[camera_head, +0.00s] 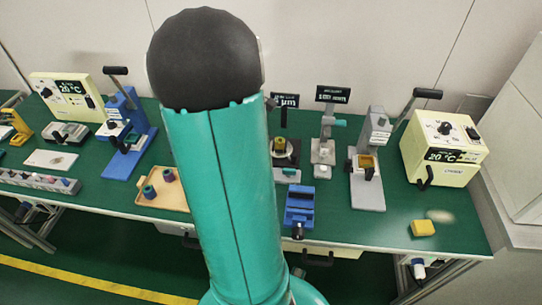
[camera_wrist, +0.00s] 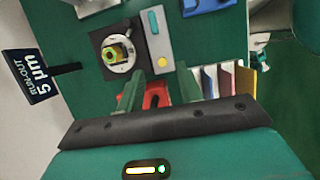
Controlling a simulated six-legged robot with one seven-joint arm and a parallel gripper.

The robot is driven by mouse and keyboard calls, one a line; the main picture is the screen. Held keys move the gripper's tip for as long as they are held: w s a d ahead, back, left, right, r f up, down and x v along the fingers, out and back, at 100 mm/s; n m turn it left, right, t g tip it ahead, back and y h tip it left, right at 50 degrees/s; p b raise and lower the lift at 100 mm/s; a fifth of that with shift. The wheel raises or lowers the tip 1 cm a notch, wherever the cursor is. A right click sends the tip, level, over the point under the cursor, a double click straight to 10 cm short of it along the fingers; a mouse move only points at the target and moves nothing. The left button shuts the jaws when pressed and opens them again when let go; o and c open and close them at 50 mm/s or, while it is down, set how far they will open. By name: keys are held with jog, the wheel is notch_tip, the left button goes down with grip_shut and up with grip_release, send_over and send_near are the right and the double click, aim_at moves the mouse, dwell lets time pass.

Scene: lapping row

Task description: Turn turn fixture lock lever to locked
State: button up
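In the wrist view, a fixture with a round silver chuck (camera_wrist: 118,54) holds a yellow-green ring on a dark base. Beside it is a grey plate (camera_wrist: 154,40) with a teal bar and a yellow button. My gripper (camera_wrist: 160,88) shows two green fingers standing apart. A red arched part (camera_wrist: 156,97) shows between and behind them; I cannot tell whether it is the lock lever or whether a finger touches it. In the head view, the fixture (camera_head: 284,152) stands just right of my arm, partly hidden. My gripper is hidden there behind my arm.
A run-out sign (camera_wrist: 38,77) stands left of the fixture in the wrist view. In the head view, a blue fixture (camera_head: 299,205), a grey press (camera_head: 367,185) and a cream box (camera_head: 443,148) stand to the right. A yellow block (camera_head: 423,228) lies near the front edge.

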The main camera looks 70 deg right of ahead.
aim_at(291, 169)
jog(key=shift+g, duration=0.3)
jog(key=x, duration=0.5)
jog(key=s+d+x, duration=0.1)
jog(key=x, duration=0.5)
jog(key=s+r+x, duration=0.1)
jog(key=x, duration=0.5)
jog(key=shift+s+d, duration=0.2)
jog(key=shift+d, duration=0.15)
grip_shut()
